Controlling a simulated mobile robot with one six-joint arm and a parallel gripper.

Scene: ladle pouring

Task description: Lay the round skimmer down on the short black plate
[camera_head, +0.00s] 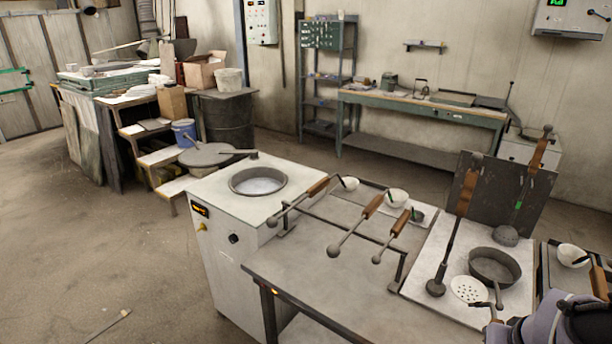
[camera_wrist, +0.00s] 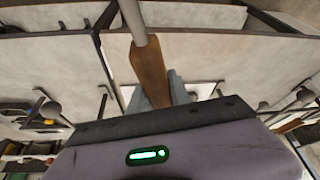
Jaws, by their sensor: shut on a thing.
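The round skimmer (camera_head: 468,289) is a pale perforated disc at the lower right of the head view, just in front of a dark round pan. Its short rod runs toward my gripper (camera_wrist: 162,90). In the wrist view the gripper is shut on a brown wooden handle (camera_wrist: 148,65) with a grey metal rod; the tool's head is out of that view. Whether the disc touches the pale surface below, I cannot tell. A black panel (camera_head: 535,190) stands upright behind the pan; I cannot tell whether it is the short black plate.
More ladles rest across a rack (camera_head: 350,214) to the left. A round pot (camera_head: 258,182) sits in the white unit. The grey table's front (camera_head: 320,275) is clear.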

